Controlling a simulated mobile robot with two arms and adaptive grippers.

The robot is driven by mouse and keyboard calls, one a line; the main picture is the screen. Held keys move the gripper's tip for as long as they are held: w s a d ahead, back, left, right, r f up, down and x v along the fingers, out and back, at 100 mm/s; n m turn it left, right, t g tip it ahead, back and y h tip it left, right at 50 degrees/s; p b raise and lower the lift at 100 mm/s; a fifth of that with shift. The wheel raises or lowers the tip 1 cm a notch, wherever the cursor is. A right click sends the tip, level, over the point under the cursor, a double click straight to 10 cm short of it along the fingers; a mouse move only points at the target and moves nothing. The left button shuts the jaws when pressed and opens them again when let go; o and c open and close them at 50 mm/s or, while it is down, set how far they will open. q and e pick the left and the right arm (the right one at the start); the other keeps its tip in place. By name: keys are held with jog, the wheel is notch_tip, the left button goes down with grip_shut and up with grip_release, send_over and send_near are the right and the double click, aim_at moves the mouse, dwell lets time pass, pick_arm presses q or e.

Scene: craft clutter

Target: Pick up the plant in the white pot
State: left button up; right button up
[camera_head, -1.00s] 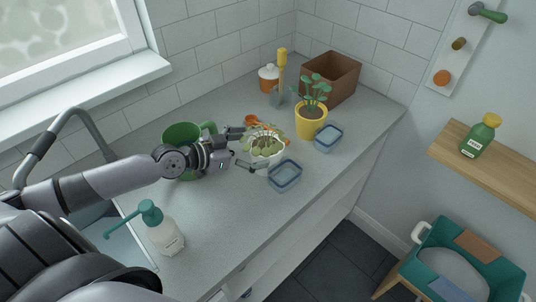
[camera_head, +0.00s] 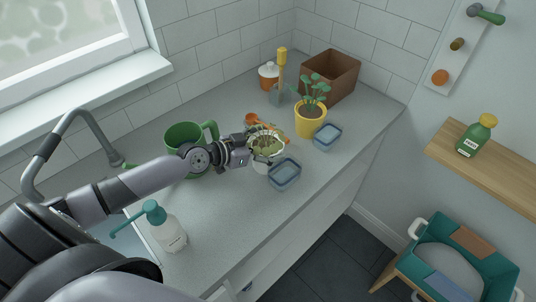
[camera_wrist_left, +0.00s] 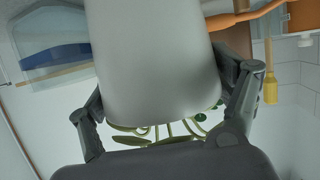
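The white pot (camera_wrist_left: 153,65) fills the middle of the left wrist view, with thin green stems (camera_wrist_left: 165,130) at its rim. In the head view its trailing green plant (camera_head: 265,139) hides most of the pot, and only a bit of white (camera_head: 261,168) shows below. My left gripper (camera_head: 266,150) has one finger on each side of the pot. In the left wrist view, both fingers of the gripper (camera_wrist_left: 165,95) press against the pot's sides. I cannot tell whether the pot's base touches the counter. My right gripper is not in view.
A green mug (camera_head: 184,136) stands close behind my left wrist. Blue-lidded containers (camera_head: 285,174) (camera_head: 327,136) and a yellow potted plant (camera_head: 310,120) stand right of the pot. An orange spoon (camera_head: 252,118) lies behind it. The front counter is clear right of the soap bottle (camera_head: 169,236).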

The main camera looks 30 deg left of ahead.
pick_arm(q)
jog(key=c, duration=1.1)
jog(key=shift+w+r, duration=0.1)
jog(key=shift+r, duration=0.05)
jog(key=shift+c, duration=0.4)
